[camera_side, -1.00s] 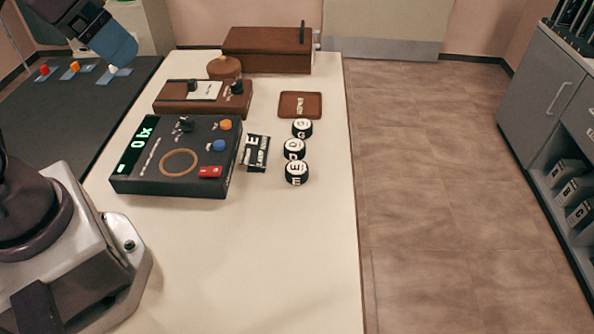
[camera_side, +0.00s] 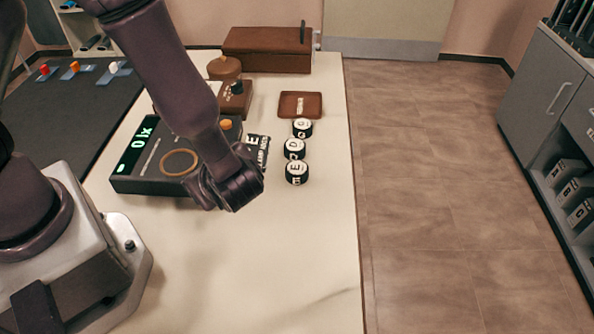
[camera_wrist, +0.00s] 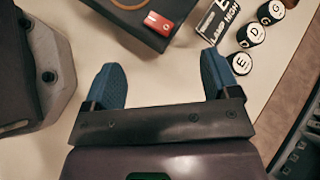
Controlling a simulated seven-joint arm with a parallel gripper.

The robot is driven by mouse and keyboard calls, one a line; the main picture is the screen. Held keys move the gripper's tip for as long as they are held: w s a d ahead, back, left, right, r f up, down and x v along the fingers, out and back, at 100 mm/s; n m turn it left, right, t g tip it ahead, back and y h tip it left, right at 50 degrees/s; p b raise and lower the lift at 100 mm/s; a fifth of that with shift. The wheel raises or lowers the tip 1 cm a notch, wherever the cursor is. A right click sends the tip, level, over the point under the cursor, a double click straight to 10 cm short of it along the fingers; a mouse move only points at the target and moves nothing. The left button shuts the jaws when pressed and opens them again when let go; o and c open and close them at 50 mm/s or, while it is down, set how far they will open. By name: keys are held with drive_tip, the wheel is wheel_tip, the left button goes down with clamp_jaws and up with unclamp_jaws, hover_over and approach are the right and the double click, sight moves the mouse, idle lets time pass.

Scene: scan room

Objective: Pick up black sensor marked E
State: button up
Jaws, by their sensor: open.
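The black sensor marked E (camera_side: 297,172) is a short round puck with a white lettered top. It is nearest the front of a row of three on the cream table. In the wrist view the E sensor (camera_wrist: 239,62) lies just right of the right blue finger, outside the jaws. The sensors marked D (camera_side: 295,149) and G (camera_side: 302,128) stand behind it. My gripper (camera_wrist: 161,64) is open and empty, its blue fingers wide apart over bare table. In the side view my arm's end is left of the E sensor, and the fingers cannot be made out.
A dark meter box (camera_side: 150,185) reading 0 lx stands left, partly behind my arm. A black-and-white card (camera_side: 264,150) marked E lies between it and the sensors. A brown tray (camera_side: 300,105) and brown case (camera_side: 265,52) are farther back. The front table (camera_side: 290,260) is clear.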

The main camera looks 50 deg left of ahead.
sight(296, 170)
drive_tip(key=w+d+f+m+t, duration=0.1)
drive_tip(key=f+m+t, duration=0.1)
drive_tip(key=w+d+f+m+t, duration=0.1)
drive_tip(key=f+m+t, duration=0.1)
drive_tip(key=f+m, duration=0.1)
drive_tip(key=w+d+f+m+t, duration=0.1)
drive_tip(key=f+m+t, duration=0.1)
drive_tip(key=m, duration=0.1)
drive_tip(key=shift+w+d+f, duration=0.1)
drive_tip(key=shift+d+f, duration=0.05)
drive_tip(key=shift+d, duration=0.1)
drive_tip(key=w+d+m+t+h, duration=0.2)
drive_tip(key=w+d+m, duration=0.1)
drive_tip(key=shift+w+f, duration=0.15)
drive_tip(key=shift+w+a+t, duration=0.1)
drive_tip(key=shift+w+t, duration=0.2)
drive_tip(key=x, duration=0.7)
drive_tip(key=shift+x, duration=2.7)
drive_tip(key=shift+w, duration=0.1)
drive_tip(key=c, duration=1.1)
drive_tip(key=shift+o, duration=0.2)
drive_tip(key=shift+r, duration=0.25)
